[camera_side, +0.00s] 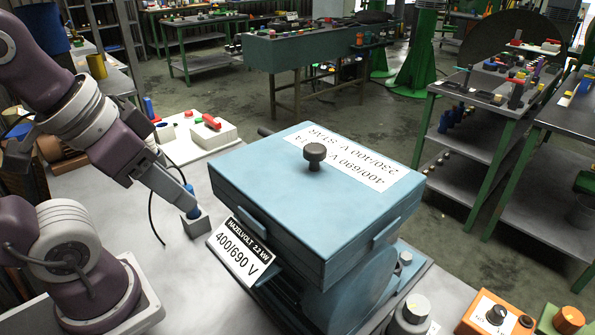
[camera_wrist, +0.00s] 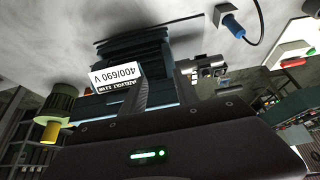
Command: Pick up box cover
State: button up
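The box cover (camera_side: 270,200) is a light blue lid with a black knob (camera_side: 314,154) on top and a white label upside down in the side view. It sits on the blue motor's terminal box, and it appears to lie flat. In the wrist view the blue motor (camera_wrist: 135,55) shows beyond my gripper, and the cover cannot be told apart clearly. My gripper (camera_side: 172,190) is left of the cover, apart from it, pointing down and right above the table. Nothing is visibly held.
A blue plug on a grey block (camera_side: 195,222) with a black cable stands near my gripper. A white-and-black voltage plate (camera_side: 240,245) is at the motor's front left. A white box with a red handle (camera_side: 208,128) is behind. Control boxes with knobs, one orange (camera_side: 495,318), are at front right.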

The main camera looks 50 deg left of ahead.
jog(key=o, duration=0.4)
